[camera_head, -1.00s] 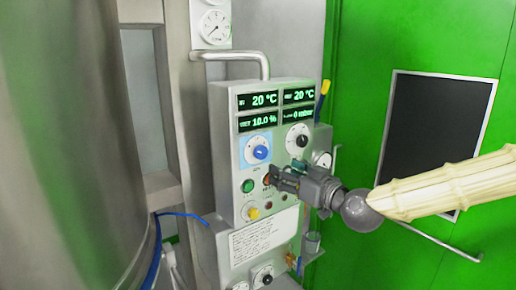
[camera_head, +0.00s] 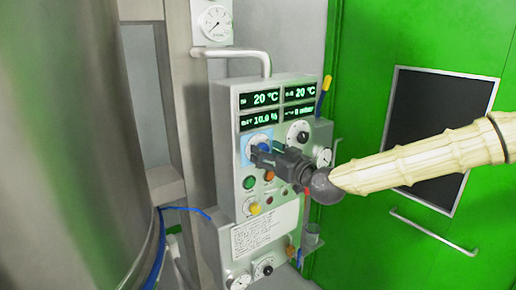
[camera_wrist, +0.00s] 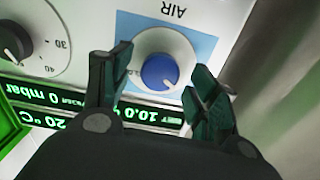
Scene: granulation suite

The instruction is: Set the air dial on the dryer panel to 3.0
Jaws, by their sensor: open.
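The air dial (camera_wrist: 160,71) is a blue knob on a white disc with a light blue backing, labelled AIR, seen upside down in the wrist view. In the head view its light blue backing (camera_head: 246,155) shows on the grey dryer panel (camera_head: 226,165), and the knob is mostly hidden behind my gripper. My gripper (camera_wrist: 155,88) is open, with one finger on each side of the blue knob in the picture. I cannot tell whether the fingers touch it. The dial's pointer setting is not readable.
A black knob (camera_head: 299,132) sits right of the air dial, with displays (camera_head: 265,99) above. Below are a green button (camera_head: 249,183), an orange button (camera_head: 269,176) and a yellow knob (camera_head: 254,208). A large steel vessel (camera_head: 70,140) stands left; a green door (camera_head: 430,40) is right.

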